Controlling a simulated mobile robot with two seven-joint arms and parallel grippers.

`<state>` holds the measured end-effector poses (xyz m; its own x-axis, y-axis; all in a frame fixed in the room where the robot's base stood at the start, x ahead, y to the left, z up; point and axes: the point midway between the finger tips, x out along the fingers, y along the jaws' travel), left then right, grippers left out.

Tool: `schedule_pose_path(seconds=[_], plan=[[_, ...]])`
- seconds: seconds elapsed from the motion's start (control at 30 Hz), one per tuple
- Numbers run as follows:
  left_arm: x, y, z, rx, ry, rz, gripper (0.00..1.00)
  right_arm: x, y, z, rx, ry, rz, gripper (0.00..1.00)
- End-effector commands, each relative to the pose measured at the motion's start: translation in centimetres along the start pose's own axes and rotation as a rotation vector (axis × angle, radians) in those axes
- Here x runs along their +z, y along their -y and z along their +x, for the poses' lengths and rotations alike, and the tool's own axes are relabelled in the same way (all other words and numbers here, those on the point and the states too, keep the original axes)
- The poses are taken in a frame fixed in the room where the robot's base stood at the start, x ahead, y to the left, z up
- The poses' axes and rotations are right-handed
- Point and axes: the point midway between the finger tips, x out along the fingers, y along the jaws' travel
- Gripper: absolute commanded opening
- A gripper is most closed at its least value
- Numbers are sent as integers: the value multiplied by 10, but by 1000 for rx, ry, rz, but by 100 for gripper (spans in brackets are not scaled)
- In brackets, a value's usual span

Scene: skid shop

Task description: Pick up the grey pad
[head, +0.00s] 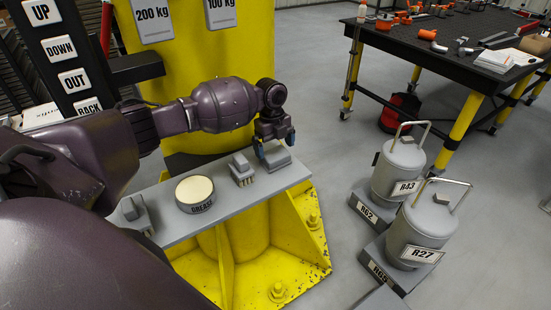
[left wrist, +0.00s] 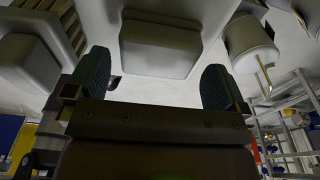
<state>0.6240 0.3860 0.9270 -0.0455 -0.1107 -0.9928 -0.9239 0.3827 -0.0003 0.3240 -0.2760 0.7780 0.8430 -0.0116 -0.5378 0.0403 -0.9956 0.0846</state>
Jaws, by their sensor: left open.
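The grey pad (head: 278,160) lies near the right end of a grey shelf (head: 225,206) on the yellow post. My left gripper (head: 274,142) is just above it, pointing down, with its dark fingers apart. In the left wrist view the pad, a rounded grey block (left wrist: 160,50), shows between the two open fingers (left wrist: 155,80) and a little beyond them. Whether the fingers touch it I cannot tell. My right gripper is not in view.
A grey brush (head: 242,172) stands close left of the pad, then a round grease tin (head: 195,194) and another grey block (head: 131,213). A black workbench (head: 445,55) is behind.

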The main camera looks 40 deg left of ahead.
Motion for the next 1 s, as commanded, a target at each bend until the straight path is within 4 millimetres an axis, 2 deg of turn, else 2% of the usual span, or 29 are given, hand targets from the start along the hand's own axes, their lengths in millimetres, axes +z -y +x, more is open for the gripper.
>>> schedule_pose_path(seconds=[0.2, 0.47, 0.5, 0.7, 0.73, 1.0], plan=[[-3, -2, 31, 3, -2, -2, 100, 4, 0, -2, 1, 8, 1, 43], [-2, -1, 37, 0, 0, -1, 100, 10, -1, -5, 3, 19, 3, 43], [-2, -1, 36, 0, 0, -1, 98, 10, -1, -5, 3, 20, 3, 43], [-2, -1, 36, 0, -1, -1, 68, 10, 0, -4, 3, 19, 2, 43], [-2, -1, 36, 0, 0, -1, 66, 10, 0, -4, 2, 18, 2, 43], [-3, -1, 32, -1, 0, -1, 65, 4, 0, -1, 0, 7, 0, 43]])
